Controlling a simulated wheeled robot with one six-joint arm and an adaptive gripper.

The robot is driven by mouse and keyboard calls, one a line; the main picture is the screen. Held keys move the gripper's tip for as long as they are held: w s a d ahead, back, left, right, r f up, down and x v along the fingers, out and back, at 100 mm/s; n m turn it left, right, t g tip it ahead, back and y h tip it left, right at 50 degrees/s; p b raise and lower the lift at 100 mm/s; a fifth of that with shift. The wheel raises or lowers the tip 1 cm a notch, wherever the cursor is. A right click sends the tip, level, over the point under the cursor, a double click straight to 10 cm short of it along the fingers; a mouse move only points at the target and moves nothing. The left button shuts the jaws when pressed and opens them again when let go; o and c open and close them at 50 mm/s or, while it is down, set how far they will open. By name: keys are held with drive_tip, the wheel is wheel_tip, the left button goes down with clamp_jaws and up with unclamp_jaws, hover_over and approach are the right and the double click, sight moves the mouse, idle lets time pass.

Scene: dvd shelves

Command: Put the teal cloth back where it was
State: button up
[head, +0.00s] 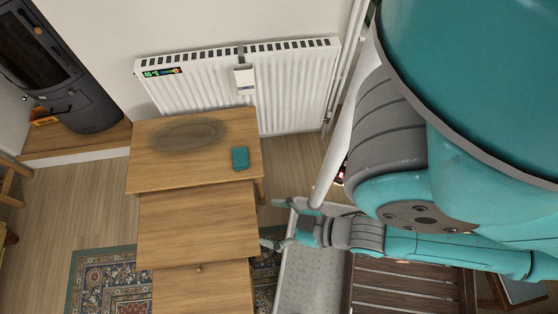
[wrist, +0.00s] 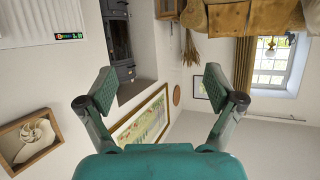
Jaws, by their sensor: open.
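The teal cloth (head: 240,157) is a small folded rectangle lying flat on the wooden table top (head: 140,182), near its right edge. My gripper (head: 268,223) is to the right of the wooden furniture in the head view, apart from the cloth. Its two fingers are spread and nothing is between them. In the wrist view my gripper (wrist: 165,90) also shows open and empty, facing a wall and picture frame. The cloth does not show in the wrist view.
A dark oval stain (head: 188,135) marks the table top. Lower wooden tops (head: 197,220) step toward the front. A white radiator (head: 290,85) with a hanging holder stands behind. A grey tray-like surface (head: 312,270) lies below my gripper. A black stove (head: 75,95) stands at left.

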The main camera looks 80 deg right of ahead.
wheel_tip(320, 180, up, 6)
drive_tip(key=s+n+t+y, duration=0.1)
drive_tip(key=s, duration=0.1)
drive_tip(key=shift+a, duration=0.45)
